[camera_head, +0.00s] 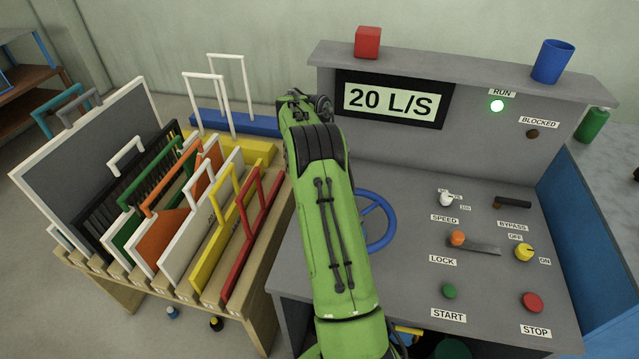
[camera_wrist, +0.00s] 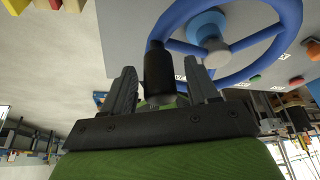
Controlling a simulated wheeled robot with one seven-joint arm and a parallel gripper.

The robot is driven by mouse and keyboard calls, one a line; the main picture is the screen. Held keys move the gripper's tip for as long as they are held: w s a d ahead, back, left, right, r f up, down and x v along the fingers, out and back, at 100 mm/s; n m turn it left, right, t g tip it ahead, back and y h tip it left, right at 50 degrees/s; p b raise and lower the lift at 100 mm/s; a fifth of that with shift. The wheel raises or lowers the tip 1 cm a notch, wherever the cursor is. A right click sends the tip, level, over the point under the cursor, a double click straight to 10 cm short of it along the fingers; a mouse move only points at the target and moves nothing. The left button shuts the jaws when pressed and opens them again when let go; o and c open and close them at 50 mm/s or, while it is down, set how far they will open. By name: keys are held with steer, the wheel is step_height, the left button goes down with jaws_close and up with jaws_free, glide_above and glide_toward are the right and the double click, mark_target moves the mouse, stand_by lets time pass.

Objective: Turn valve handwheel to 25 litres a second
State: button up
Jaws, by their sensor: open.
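The blue valve handwheel (camera_head: 386,228) stands on the grey console, its left part hidden behind my green arm. In the wrist view the handwheel (camera_wrist: 285,40) shows large at the upper right with its hub and spokes. A black cylindrical grip (camera_wrist: 158,72) appears at its rim. My gripper (camera_wrist: 162,66) is open, with one finger on each side of the black grip. I cannot tell whether either finger touches it. The gripper is hidden behind my arm in the head view. The display (camera_head: 392,102) reads 20 L/S.
The console carries a green start button (camera_head: 449,291), a red stop button (camera_head: 532,302), an orange-knobbed lock lever (camera_head: 458,239) and a bypass handle (camera_head: 513,202). A rack of coloured gates (camera_head: 222,245) stands close on the left.

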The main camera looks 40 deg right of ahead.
steer(key=p+v, duration=1.3)
steer(key=v, duration=0.3)
steer(key=shift+p, duration=0.35)
steer(key=shift+f, duration=0.25)
steer(key=shift+c, duration=0.2)
